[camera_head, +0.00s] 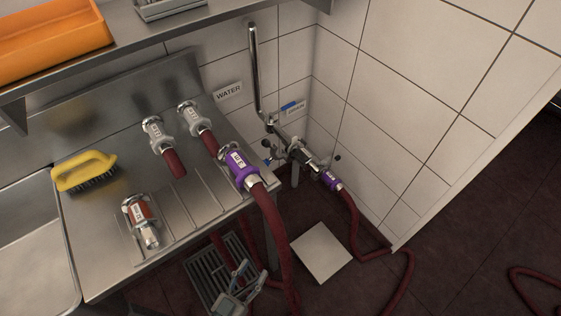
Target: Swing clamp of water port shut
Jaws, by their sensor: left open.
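The WATER sign (228,92) is on the tiled wall above the steel drainboard. To its right, a metal pipe and valve assembly (298,151) stands near the wall corner. A hose fitting with a purple collar (331,180) is in line with its lower right end. Small levers show around the assembly; which one is the water port's clamp, and whether it is shut, I cannot tell. My left gripper (247,276) is open and empty at the bottom, over a floor grate, well below and left of the assembly. My right gripper is not in view.
Another purple-collared coupling (239,167) with a dark red hose lies at the drainboard's right edge. Several metal fittings and a yellow brush (85,172) lie on the drainboard (190,225). Hoses run down to the floor. An orange tray (50,40) sits on the shelf above.

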